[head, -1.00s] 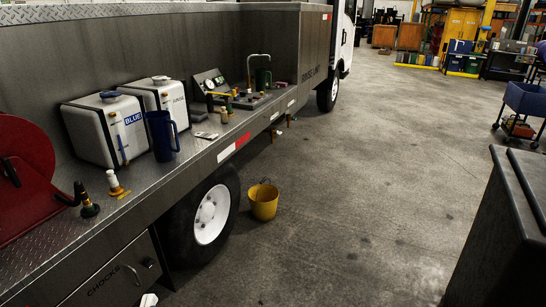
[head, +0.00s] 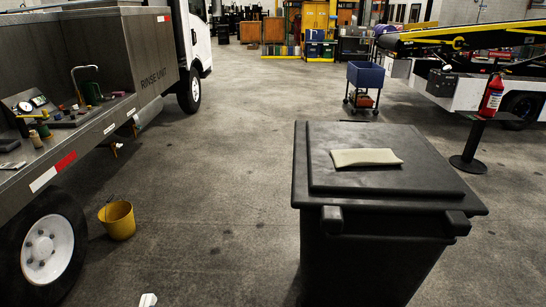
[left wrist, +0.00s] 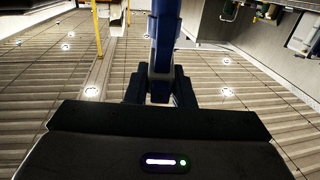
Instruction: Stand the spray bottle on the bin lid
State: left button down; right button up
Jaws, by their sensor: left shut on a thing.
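The black bin lid (head: 325,172) is at the right of centre in the head view, closed and flat. A pale folded cloth (head: 366,157) lies on its middle, with bare lid around it. In the left wrist view my left gripper (left wrist: 160,92) is shut on a dark blue upright thing (left wrist: 164,45). Only part of this thing shows, so I cannot tell from its shape whether it is the spray bottle. Neither gripper shows in the head view.
The rinse truck deck (head: 75,137) with fittings runs along the left. A yellow bucket (head: 117,220) stands on the floor beside it. A blue cart (head: 365,75) and a fire extinguisher on a post (head: 491,96) stand behind the bin. Open floor lies between truck and bin.

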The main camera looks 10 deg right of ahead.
aim_at(432, 173)
jog(key=l+z, duration=0.1)
jog(key=l, duration=0.9)
jog(key=i+l+z, duration=0.15)
jog(key=l, duration=1.7)
jog(key=i+l, duration=0.1)
jog(key=l, duration=0.8)
